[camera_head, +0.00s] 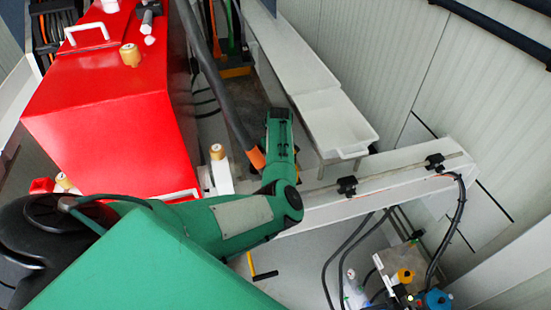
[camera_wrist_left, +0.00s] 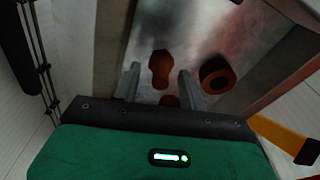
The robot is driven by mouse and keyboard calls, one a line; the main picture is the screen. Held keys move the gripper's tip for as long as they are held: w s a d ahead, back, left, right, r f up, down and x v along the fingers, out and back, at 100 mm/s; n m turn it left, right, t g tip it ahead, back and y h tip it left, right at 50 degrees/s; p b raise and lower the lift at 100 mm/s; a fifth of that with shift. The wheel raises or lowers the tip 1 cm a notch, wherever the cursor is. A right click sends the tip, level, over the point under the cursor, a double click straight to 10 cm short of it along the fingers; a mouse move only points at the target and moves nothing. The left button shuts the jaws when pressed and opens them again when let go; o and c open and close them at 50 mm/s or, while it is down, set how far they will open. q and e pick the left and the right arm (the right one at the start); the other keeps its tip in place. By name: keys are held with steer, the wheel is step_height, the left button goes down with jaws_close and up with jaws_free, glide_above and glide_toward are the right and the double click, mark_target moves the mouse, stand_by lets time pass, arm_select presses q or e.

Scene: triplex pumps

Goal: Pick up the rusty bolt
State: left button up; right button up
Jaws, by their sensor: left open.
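In the left wrist view, a rusty brown bolt (camera_wrist_left: 161,66) lies on a grey metal surface (camera_wrist_left: 190,35). It is elongated, with a wider head at one end. My left gripper (camera_wrist_left: 159,80) is open, with one grey finger on each side of the bolt in the picture. I cannot tell how far the fingertips are above the surface. In the head view, my green left arm comes in from the left and bends away beside the white trays; its fingertips and the bolt are not visible there. My right gripper is not in view.
A rusty ring-shaped part (camera_wrist_left: 217,75) lies right of the bolt, and another rusty piece (camera_wrist_left: 169,101) shows between the finger bases. A red box-shaped housing (camera_head: 110,120) stands left of the arm. White trays (camera_head: 335,123) and a white beam (camera_head: 385,182) are on the right.

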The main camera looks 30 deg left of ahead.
arm_select(q)
steer(key=shift+f, duration=0.15)
jaws_close()
steer(key=shift+r, duration=0.2)
